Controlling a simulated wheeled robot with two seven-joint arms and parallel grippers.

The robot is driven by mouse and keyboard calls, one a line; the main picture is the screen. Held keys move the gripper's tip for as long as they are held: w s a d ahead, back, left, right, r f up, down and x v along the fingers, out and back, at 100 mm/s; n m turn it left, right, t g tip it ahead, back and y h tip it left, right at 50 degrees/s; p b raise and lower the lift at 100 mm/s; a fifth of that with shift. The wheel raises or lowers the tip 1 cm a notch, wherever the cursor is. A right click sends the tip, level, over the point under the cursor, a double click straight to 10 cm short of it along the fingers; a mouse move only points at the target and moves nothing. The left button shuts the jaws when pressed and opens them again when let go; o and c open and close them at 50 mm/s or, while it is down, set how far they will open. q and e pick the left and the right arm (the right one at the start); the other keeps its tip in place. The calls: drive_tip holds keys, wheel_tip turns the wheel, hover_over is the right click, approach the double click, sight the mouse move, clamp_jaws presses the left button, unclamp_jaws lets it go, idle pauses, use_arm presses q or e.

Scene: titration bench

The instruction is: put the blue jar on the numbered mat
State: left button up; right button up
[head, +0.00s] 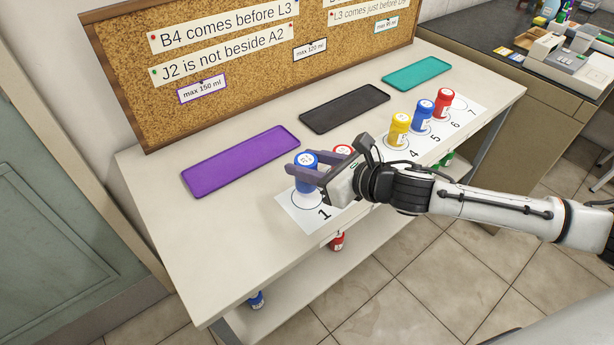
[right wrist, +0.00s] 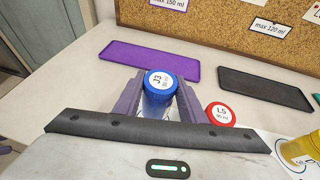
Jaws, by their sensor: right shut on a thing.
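My right gripper (head: 304,172) is shut on a blue jar (head: 306,160) at the near left end of the numbered mat (head: 291,208). The right wrist view shows the jar's lid (right wrist: 161,84), labelled J3, between the purple-grey fingers (right wrist: 158,104). The jar looks upright over or on the circle at number 1. Its base is partly hidden, so I cannot tell whether it touches the mat. My left gripper is not in view.
A red-lidded jar (right wrist: 220,114) labelled L5 stands close right of the held jar. Yellow (head: 398,128), blue (head: 422,117) and red (head: 442,102) jars stand by 4, 5 and 6; circle 7 is empty. Purple (head: 240,162), black (head: 345,108) and teal (head: 417,72) trays lie behind, empty.

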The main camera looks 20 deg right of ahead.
wheel_tip(320, 180, down, 4)
drive_tip(key=shift+r, duration=0.25)
drive_tip(key=shift+f+b, duration=0.1)
drive_tip(key=shift+b, duration=0.2)
drive_tip(key=o, duration=1.1)
